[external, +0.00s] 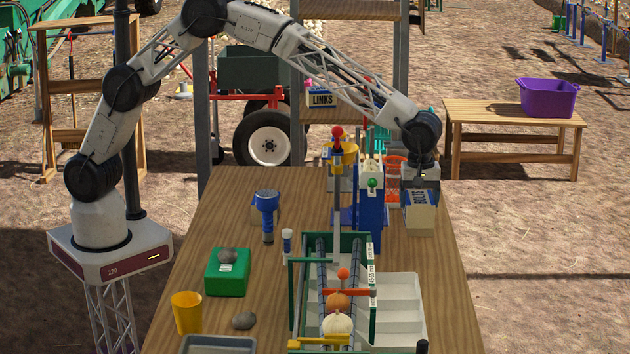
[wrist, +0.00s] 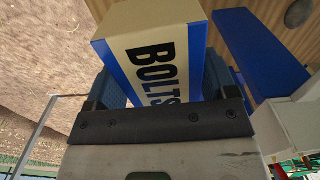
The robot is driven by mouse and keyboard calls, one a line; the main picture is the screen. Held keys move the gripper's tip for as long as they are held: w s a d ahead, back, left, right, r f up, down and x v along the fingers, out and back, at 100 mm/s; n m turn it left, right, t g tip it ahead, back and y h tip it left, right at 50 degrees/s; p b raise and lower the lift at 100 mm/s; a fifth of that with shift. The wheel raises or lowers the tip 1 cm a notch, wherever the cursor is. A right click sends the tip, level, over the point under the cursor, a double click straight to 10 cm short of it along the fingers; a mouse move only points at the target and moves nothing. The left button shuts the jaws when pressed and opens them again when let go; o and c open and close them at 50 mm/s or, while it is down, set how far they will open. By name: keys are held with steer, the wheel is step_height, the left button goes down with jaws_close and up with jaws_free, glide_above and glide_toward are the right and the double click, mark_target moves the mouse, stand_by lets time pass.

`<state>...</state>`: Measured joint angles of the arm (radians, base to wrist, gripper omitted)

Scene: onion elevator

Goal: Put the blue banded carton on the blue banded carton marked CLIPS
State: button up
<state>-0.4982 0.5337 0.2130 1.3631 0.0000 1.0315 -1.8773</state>
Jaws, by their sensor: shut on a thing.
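The blue banded carton (external: 419,218) is cream with blue bands and is marked BOLTS. It is near the right edge of the table. My gripper (external: 421,190) is shut on it from above. In the wrist view the carton (wrist: 150,35) sits between the two fingers of my gripper (wrist: 163,82). I cannot tell whether its base touches the table. I see no carton with a readable CLIPS mark. A carton marked LINKS (external: 321,100) stands on a wooden shelf behind the table.
The wooden table (external: 225,215) holds a blue stand (external: 370,205), a green-framed sorter (external: 295,305) with white trays (external: 400,300), a green box (external: 227,280) and a yellow cup (external: 187,312). A bench with a purple tub (external: 548,98) stands at the right.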

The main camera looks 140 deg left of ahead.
steer(key=s+a+r, duration=0.2)
steer(key=s+a, duration=0.3)
steer(key=a, duration=0.2)
steer(key=s+a+r, duration=0.3)
steer(key=s+a, duration=0.3)
steer(key=a, duration=0.2)
steer(key=shift+r, duration=0.35)
steer(key=shift+w+f, duration=0.1)
steer(key=shift+f, duration=2.4)
steer(key=shift+f, duration=0.1)
steer(key=shift+f, duration=2.45)
steer(key=o, duration=1)
steer(key=shift+f, duration=0.15)
